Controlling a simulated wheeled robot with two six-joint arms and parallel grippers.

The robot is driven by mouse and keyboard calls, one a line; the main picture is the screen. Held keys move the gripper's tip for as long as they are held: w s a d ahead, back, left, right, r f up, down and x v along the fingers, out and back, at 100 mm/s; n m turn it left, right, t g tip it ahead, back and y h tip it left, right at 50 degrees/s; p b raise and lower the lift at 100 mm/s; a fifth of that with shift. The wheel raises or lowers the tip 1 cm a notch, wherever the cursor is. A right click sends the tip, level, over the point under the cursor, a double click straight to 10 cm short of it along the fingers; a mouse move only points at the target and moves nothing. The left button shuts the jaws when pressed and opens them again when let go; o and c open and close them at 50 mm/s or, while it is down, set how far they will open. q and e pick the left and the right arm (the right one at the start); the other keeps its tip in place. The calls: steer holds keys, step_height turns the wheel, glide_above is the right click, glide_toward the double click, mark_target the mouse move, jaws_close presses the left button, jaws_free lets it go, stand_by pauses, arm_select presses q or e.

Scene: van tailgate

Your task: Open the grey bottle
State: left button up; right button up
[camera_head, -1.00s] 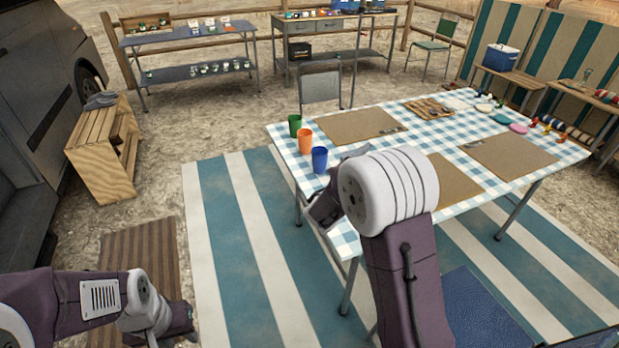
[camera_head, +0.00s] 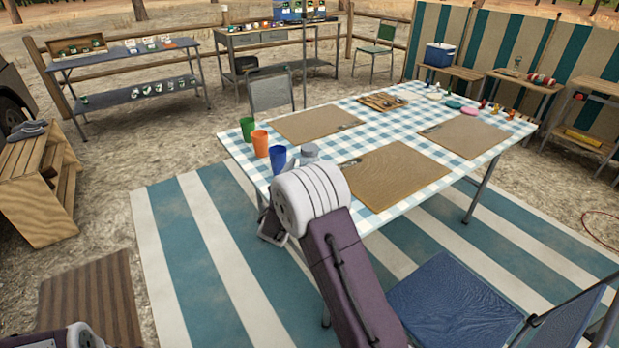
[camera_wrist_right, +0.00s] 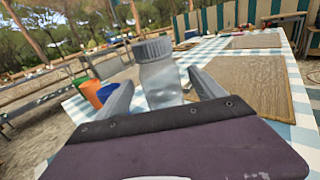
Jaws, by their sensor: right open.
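The grey bottle (camera_wrist_right: 160,80) stands upright in the right wrist view, clear grey with a ribbed grey cap (camera_wrist_right: 152,48). My right gripper (camera_wrist_right: 161,88) is open, with one finger on each side of the bottle. I cannot tell whether either finger touches it. In the head view, the bottle's grey top (camera_head: 310,151) shows just above my white wrist, beside the blue cup (camera_head: 278,158). My wrist hides the rest of the bottle and most of the right gripper. Only a bit of my left arm shows at the lower left; its gripper is out of view.
The checked table (camera_head: 235,150) also bears a green cup (camera_head: 247,129), an orange cup (camera_head: 260,143) and brown mats (camera_head: 390,175). A blue chair (camera_head: 455,300) stands at the near right. A wooden crate (camera_head: 30,215) is at the left.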

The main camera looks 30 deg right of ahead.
mark_target(312, 146)
steer(key=x, duration=0.5)
steer(key=shift+d+f+b, duration=0.1)
steer(key=shift+b, duration=0.3)
steer(key=shift+c, duration=0.6)
jaws_close()
step_height(312, 146, up, 5)
steer(key=shift+f+p, duration=0.2)
steer(key=shift+p, duration=0.65)
steer(key=s+d+r, duration=0.6)
steer(key=s+d, duration=0.1)
steer(key=s, duration=0.1)
steer(key=shift+s+d+r+p, duration=0.25)
steer(key=shift+s+d+p, duration=0.05)
steer(key=shift+d+p, duration=0.1)
steer(key=c, duration=0.5)
jaws_free()
jaws_close()
